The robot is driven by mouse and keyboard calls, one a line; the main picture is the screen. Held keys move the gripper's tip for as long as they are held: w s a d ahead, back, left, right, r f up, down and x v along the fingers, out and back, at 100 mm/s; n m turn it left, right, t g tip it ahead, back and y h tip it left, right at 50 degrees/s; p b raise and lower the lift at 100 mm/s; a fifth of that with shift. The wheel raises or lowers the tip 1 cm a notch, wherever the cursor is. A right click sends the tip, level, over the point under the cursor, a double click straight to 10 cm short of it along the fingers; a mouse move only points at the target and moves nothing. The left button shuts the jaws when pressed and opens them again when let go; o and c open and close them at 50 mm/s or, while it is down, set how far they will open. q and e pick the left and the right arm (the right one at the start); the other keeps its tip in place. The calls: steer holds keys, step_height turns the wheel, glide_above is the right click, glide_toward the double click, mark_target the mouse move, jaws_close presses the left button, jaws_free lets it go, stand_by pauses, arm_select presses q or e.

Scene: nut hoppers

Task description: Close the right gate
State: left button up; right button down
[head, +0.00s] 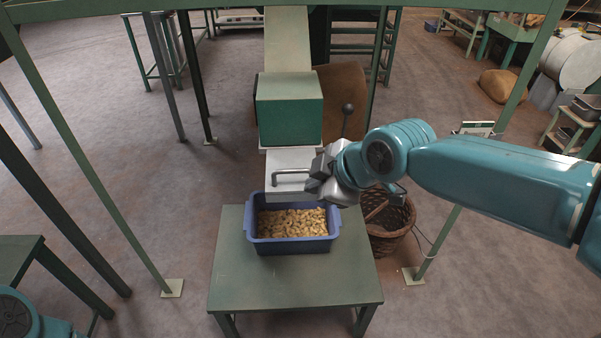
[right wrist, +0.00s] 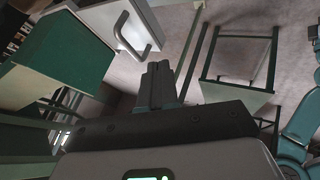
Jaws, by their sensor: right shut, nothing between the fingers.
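The gate is a pale plate (head: 290,158) with a bent grey bar handle (head: 291,172), below the green hopper box (head: 290,108). Its lower edge is above the back of a blue tub (head: 293,246) of nuts (head: 292,223). In the right wrist view the pale plate (right wrist: 112,22) and its handle (right wrist: 126,40) are at the upper left. My right gripper (head: 314,186) is at the right end of the handle in the head view and covers part of the plate. Its fingers (right wrist: 158,72) are together and empty, apart from the handle in the right wrist view. My left gripper is out of view.
The tub stands on a green table (head: 295,287). A wicker basket (head: 388,222) is on the floor to the right. A lever with a dark knob (head: 348,109) rises right of the hopper. Green frame posts (head: 95,165) stand on both sides.

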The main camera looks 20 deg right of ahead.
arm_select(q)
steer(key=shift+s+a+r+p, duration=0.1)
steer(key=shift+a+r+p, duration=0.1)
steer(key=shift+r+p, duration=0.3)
arm_select(e)
steer(key=w+f, duration=0.5)
steer(key=w, duration=0.3)
steer(key=shift+a, duration=0.4)
steer(key=shift+w+f, duration=0.1)
